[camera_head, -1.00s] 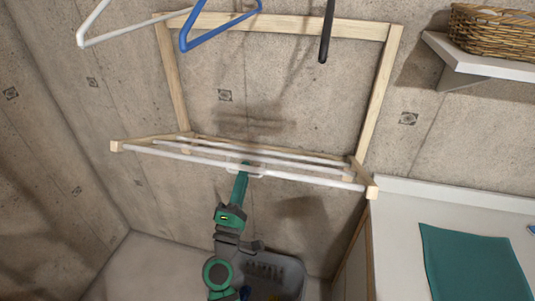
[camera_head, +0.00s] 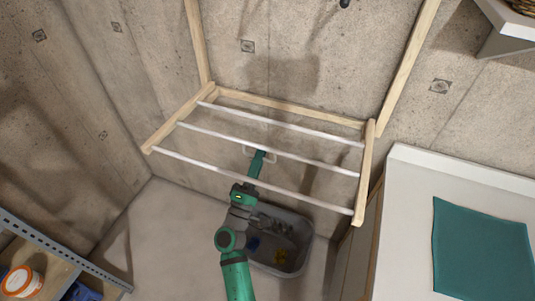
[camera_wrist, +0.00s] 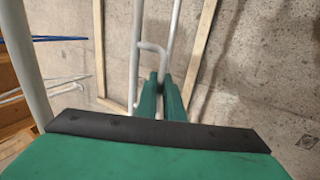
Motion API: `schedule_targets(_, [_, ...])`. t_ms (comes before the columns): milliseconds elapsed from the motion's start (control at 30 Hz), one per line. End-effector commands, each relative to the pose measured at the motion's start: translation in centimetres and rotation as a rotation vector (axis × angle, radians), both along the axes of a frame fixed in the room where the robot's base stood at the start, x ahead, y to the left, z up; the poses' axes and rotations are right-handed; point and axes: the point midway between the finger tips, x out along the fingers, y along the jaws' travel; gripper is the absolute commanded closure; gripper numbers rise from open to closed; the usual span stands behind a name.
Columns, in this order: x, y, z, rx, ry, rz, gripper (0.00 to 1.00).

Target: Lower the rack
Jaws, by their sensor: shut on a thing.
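The wall rack is a pale wooden frame with three white rods (camera_head: 270,164). It is hinged out from the wall frame and its front edge hangs lower than its back edge. A small white handle (camera_wrist: 152,47) is fixed between the rods. My gripper (camera_head: 260,156) is under the rack, shut on this handle, which shows only partly in the head view. In the wrist view, the green fingers (camera_wrist: 161,92) meet at the handle.
A grey tub (camera_head: 285,245) with small items stands on the floor below. A white counter with a teal cloth (camera_head: 482,250) is at the right. A metal-edged shelf (camera_head: 50,252) is at the lower left. A wall shelf (camera_head: 508,20) is at the upper right.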

Motion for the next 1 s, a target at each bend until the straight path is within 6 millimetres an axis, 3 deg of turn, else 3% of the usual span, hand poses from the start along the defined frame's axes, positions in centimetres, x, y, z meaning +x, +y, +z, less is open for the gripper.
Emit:
schedule_targets(400, [0.0, 0.0, 0.0, 0.001, -0.001, 0.001, 1.0])
schedule_targets(500, [0.0, 0.1, 0.0, 0.001, -0.002, 0.001, 0.74])
schedule_targets(833, [-0.2, 0.3, -0.1, 0.0, -0.001, 0.004, 0.74])
schedule_targets(1000, [-1.7, 0.7, -1.0, -0.001, 0.001, 0.004, 0.74])
